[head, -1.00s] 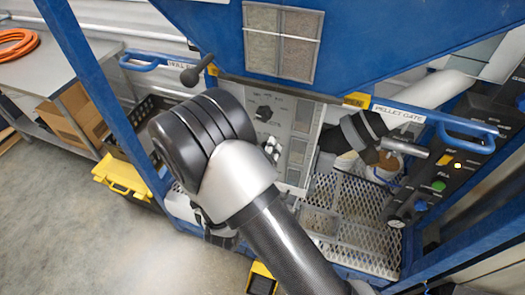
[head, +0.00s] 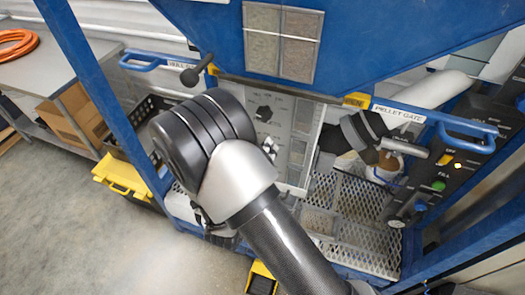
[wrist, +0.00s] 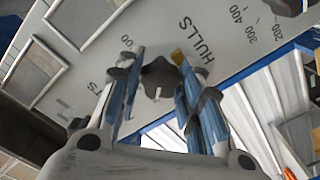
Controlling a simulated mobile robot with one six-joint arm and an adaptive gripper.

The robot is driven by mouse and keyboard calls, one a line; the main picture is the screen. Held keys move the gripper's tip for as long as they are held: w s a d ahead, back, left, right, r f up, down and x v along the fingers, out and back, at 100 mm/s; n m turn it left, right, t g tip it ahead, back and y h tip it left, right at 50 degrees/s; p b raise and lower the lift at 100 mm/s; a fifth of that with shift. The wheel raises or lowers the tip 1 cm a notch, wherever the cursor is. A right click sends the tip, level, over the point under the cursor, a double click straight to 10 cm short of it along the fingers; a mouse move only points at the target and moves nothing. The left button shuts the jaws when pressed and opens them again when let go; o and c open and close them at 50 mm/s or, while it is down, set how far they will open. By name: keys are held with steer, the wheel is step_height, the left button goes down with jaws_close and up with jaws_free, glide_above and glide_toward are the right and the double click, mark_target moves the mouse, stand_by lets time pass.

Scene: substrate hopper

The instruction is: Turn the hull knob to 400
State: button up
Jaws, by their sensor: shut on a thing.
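In the wrist view my gripper (wrist: 160,68) has its two blue-and-grey fingers on either side of a dark knob (wrist: 160,78) on the grey control panel (wrist: 100,60). It is shut on this knob. A pale mark shows on the knob's near side. The word HULLS is printed beside the knob, and most of its own scale is hidden by the fingers. A second dark knob (wrist: 287,6) sits at the upper right, with 200, 300 and 400 near it.
The blue hopper frame (head: 85,85) stands around the panel. A hull gate handle (head: 145,60) is at left and a pellet gate handle (head: 465,130) at right. A mesh shelf (head: 355,240) lies below. Open floor (head: 75,235) is at lower left.

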steer(key=shift+f+m+b, duration=0.1)
steer(key=shift+m+b, duration=0.3)
steer(key=m+b, duration=0.2)
steer(key=shift+m+b, duration=0.3)
steer(key=shift+b, duration=0.05)
steer(key=m+b, duration=0.4)
steer(key=shift+m, duration=0.3)
steer(key=o, duration=1.1)
steer(key=shift+c, duration=0.2)
